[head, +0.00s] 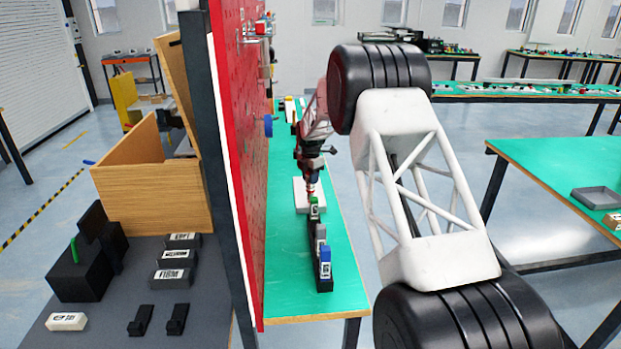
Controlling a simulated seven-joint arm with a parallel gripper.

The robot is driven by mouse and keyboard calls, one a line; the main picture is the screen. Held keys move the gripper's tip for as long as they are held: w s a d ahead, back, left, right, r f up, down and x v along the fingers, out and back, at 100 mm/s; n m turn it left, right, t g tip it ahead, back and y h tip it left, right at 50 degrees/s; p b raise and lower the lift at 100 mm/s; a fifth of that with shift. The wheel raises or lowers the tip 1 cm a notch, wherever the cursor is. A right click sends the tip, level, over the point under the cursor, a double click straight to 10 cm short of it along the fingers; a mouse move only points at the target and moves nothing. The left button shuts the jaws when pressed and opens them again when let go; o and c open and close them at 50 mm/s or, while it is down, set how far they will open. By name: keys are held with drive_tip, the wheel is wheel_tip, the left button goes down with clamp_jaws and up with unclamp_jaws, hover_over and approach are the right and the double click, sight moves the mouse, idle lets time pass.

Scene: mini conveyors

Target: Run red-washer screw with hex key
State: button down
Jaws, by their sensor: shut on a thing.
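My gripper (311,174) is small and far off in the head view, above the green bench and pointing down. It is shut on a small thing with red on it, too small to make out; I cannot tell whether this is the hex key. A white block (301,205) lies on the bench just below and behind the fingers. I cannot make out a red-washer screw.
A red pegboard wall (233,120) with a dark post runs along the bench's left side. The green bench (295,298) is clear around the rack. Left of the wall, a grey table (110,315) holds a wooden box (160,190) and several black parts.

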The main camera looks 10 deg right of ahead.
drive_tip(key=shift+n, duration=2.2)
drive_tip(key=shift+f, duration=0.6)
drive_tip(key=m, duration=1.1)
drive_tip(key=shift+m, duration=0.3)
drive_tip(key=m, duration=1.1)
drive_tip(key=shift+r, duration=0.25)
idle(0.4)
drive_tip(key=shift+r, duration=0.35)
